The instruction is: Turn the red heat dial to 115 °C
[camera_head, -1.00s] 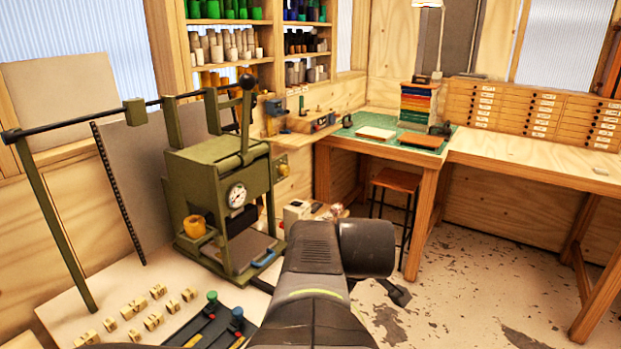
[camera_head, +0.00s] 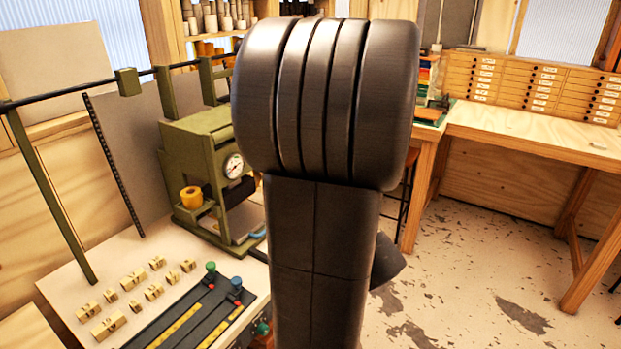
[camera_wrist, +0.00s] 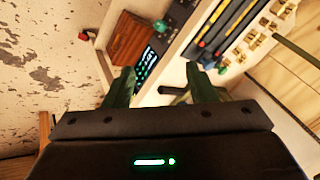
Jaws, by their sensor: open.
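In the wrist view my gripper (camera_wrist: 160,70) is open, its two dark green fingers spread apart with nothing between them. Beyond the fingers are a dark panel with a lit green display (camera_wrist: 149,62) and a green knob (camera_wrist: 160,27). A small red part (camera_wrist: 83,36) shows to the left of a brown wooden block; I cannot tell whether it is the heat dial. No scale or 115 mark is readable. In the head view my arm covers the middle and hides my gripper; a green knob (camera_head: 263,328) shows at the bench's front edge.
The pale bench (camera_head: 75,285) holds several brass pieces (camera_head: 134,280) and dark rails with green and blue knobs. A green press (camera_head: 205,165) with a round gauge stands behind. A brown wooden block (camera_wrist: 130,38) lies beside the panel. Open floor (camera_head: 470,290) is to the right.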

